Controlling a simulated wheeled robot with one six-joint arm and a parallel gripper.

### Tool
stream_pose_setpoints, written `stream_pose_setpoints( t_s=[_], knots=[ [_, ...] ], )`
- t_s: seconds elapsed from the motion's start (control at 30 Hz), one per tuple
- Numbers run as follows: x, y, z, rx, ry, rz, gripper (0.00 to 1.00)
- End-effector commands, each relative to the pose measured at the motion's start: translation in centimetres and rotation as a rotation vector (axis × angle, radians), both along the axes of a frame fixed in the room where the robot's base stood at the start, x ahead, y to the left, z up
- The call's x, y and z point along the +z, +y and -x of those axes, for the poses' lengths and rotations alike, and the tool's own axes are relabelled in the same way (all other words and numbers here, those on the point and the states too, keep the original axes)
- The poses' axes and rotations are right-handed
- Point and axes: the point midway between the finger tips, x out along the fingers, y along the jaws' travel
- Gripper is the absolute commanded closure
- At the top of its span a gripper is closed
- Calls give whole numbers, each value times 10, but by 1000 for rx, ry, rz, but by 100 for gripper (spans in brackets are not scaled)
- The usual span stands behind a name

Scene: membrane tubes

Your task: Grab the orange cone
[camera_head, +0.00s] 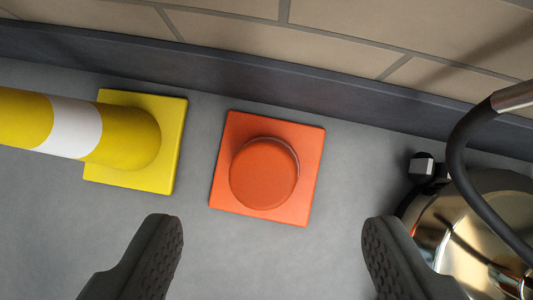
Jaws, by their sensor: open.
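The orange cone (264,173) stands upright on the grey floor, seen from above, with a square base and a round top. It is near the middle of the view, in front of my gripper. My gripper (272,232) is open and empty. Its two dark ridged fingers show at the lower left and lower right. The cone lies beyond the fingertips, roughly in line with the gap between them, and the fingers do not appear to touch it.
A yellow post with a white band (74,127) on a yellow square base (170,170) is at the left. A shiny brass-coloured metal object (480,225) with a dark hose (462,160) is at the right. A dark skirting (250,80) and tiled wall (330,30) run behind.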

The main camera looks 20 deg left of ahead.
Motion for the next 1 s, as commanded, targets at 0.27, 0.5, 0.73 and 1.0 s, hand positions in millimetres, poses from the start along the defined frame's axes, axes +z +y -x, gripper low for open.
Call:
stream_pose_setpoints(
  t_s=[0.27,0.5,0.73,1.0],
  knots=[
    [-27,3,-15,1,1,1,36],
    [-34,4,-18,1,1,1,36],
    [-51,9,-26,-1,1,0,36],
    [-76,13,-40,0,1,0,36]
  ],
)
